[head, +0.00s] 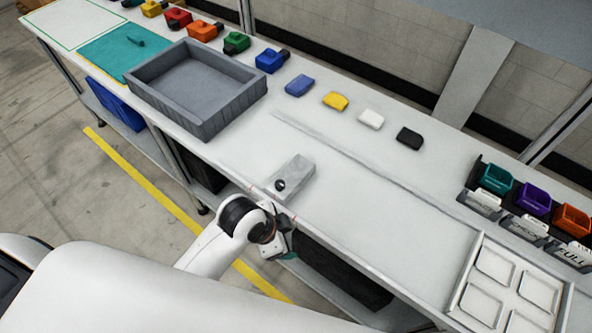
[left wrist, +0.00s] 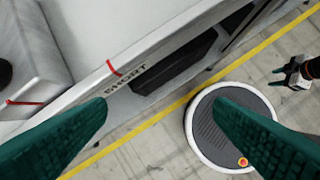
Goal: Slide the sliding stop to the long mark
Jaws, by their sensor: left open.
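The sliding stop looks to be the light grey block (head: 296,171) with a black knob (head: 280,185), at the bench's front edge in the head view. In the left wrist view the grey block (left wrist: 38,50) is at upper left, with a red line on it. A red mark and the word SHORT (left wrist: 126,77) are on the bench edge, right of the block. No long mark is readable. My left gripper (head: 280,247) is open and empty, just off the front edge beside the block, apart from it. Its green fingers (left wrist: 160,125) are spread. What looks like my right gripper (left wrist: 292,76) is small at the right.
A grey tray (head: 165,98) stands left of the block. Several coloured blocks line the bench's back. Coloured bins (head: 533,198) and a white compartment tray (head: 462,268) are at right. A long groove (head: 370,158) runs behind the block. The bench between is clear.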

